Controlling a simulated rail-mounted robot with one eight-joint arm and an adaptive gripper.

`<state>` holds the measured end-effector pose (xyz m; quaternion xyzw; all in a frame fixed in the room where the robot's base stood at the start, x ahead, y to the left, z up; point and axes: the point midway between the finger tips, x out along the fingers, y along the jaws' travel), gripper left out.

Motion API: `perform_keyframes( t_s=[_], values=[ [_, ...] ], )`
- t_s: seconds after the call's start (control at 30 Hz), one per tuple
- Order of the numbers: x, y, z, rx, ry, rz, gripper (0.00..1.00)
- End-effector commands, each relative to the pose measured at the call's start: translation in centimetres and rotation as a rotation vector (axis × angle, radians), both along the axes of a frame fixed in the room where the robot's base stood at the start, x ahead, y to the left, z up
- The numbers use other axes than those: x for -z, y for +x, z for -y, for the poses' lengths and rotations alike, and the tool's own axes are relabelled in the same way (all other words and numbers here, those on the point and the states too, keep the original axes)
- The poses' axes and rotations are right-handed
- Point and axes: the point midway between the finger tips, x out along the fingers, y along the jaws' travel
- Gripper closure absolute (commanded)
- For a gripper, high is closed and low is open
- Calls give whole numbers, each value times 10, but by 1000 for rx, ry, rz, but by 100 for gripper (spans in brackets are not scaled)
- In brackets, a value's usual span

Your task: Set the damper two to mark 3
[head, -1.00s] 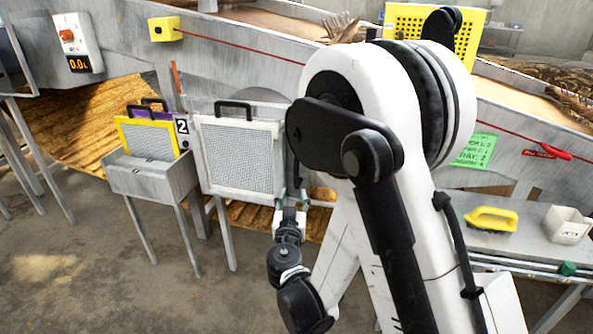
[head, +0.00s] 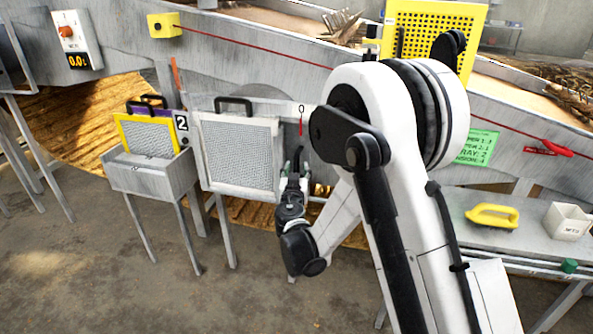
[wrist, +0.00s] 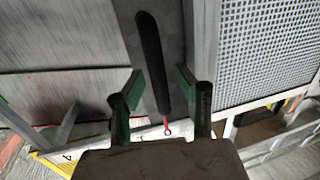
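A black lever handle (wrist: 150,60) with a red pointer tip (wrist: 166,127) shows in the wrist view, lying between the green-padded fingers of my gripper (wrist: 158,88). The fingers are apart, one on each side of the handle; I cannot tell whether either touches it. A pale scale strip (wrist: 92,150) with a mark that looks like 4 crosses below. In the head view, my gripper (head: 294,176) is at the lever, beside the mesh panel. A red pointer (head: 300,128) stands below a plate marked 0 (head: 301,108). The rest of the scale is hidden behind my arm.
A framed mesh panel (head: 240,155) stands just left of my gripper. A bin (head: 150,175) with a yellow-framed screen and a 2 sign (head: 181,124) is farther left. A shelf (head: 450,210) with a yellow-handled tool (head: 492,215) and white box (head: 567,221) is at right.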

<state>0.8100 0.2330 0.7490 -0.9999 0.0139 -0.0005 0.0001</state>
Motion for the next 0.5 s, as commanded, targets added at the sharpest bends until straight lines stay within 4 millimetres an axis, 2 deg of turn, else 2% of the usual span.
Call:
perform_keyframes(
  t_s=[0.17, 0.4, 0.5],
  values=[
    [0, 0, 0, 0, 0, 0, 67],
    [0, 0, 0, 0, 0, 0, 99],
    [0, 0, 0, 0, 0, 0, 100]
  ],
)
